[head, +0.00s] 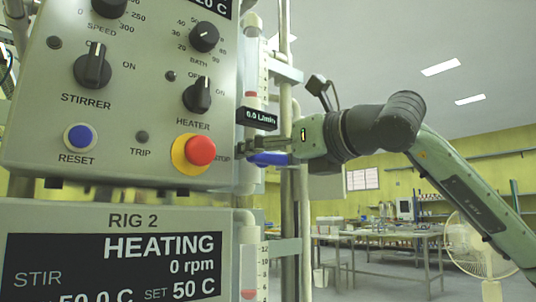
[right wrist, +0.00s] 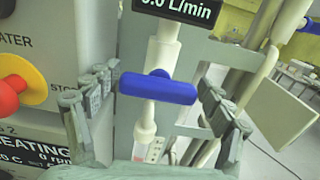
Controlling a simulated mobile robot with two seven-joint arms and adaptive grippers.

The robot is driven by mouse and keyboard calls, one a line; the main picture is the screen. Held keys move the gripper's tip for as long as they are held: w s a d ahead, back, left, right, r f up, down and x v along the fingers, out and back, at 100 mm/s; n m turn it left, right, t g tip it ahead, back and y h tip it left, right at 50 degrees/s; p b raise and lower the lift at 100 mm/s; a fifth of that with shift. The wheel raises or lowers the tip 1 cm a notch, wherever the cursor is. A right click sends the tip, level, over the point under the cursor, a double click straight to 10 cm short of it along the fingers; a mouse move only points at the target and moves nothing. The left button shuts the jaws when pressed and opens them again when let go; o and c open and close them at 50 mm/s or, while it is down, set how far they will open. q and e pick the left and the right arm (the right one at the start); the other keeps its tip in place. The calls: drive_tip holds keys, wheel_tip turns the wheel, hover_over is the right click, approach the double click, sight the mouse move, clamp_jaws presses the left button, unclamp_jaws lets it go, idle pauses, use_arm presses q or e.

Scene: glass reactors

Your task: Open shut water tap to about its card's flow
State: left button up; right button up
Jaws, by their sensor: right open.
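The water tap's blue lever (head: 268,159) shows beside the control panel's right edge. In the right wrist view the blue lever (right wrist: 158,88) lies crosswise on an upright white pipe (right wrist: 160,55). A small black flow display (head: 257,118) above it reads 0.0 L/min. It also shows in the right wrist view (right wrist: 180,8). My right gripper (head: 270,146) is at the tap, reaching in from the right. In the right wrist view its open fingers (right wrist: 158,98) stand on either side of the lever, with gaps to both ends. My left gripper is not in view.
The control panel (head: 130,160) with knobs and a red stop button (head: 201,150) stands close on the left. A lower screen (head: 110,266) reads HEATING, 0 rpm. Flow tubes (head: 250,70) and frame bars stand behind the tap. Tables (head: 370,237) and a fan (head: 480,245) are far off.

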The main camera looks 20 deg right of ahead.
drive_tip(key=c, duration=0.9)
